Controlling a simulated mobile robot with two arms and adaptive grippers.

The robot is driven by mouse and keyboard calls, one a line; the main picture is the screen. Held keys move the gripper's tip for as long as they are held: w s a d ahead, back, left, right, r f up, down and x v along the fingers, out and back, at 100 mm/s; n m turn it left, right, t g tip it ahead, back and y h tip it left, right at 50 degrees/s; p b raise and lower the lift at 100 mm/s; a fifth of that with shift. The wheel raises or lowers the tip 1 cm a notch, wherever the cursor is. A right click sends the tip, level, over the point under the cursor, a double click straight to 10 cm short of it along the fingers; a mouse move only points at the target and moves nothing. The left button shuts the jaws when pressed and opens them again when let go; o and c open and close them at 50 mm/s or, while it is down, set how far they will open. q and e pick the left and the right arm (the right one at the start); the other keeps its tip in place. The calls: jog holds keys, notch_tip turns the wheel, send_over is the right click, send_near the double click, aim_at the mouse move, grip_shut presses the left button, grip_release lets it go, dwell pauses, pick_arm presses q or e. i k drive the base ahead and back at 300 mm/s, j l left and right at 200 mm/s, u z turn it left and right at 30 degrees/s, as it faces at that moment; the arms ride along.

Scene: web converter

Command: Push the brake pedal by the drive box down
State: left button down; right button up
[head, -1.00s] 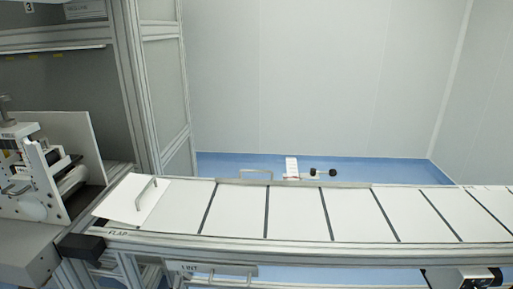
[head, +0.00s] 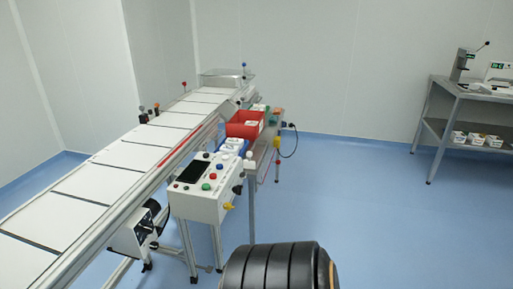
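A white control box (head: 203,188) with a dark screen and coloured buttons stands on legs at the near side of the conveyor. A smaller white box with a black round motor-like part (head: 138,231) hangs under the conveyor to its left; I cannot tell which of the two is the drive box. A small grey piece (head: 206,268) low by the control box's leg may be the brake pedal, but it is too small to be sure or to tell its position. Neither gripper is in view.
The white-slatted conveyor (head: 128,156) runs from the lower left to the back. A red bin (head: 246,124) stands beside its far part. A grey bench (head: 474,99) with instruments is at the right. The blue floor (head: 370,215) between is clear.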

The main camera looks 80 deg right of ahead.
aim_at(209, 268)
jog(key=z, duration=1.95)
jog(key=i+l, duration=0.55)
jog(key=l, duration=0.15)
jog(key=i+l, duration=0.55)
jog(key=l, duration=0.15)
jog(key=u, duration=1.7)
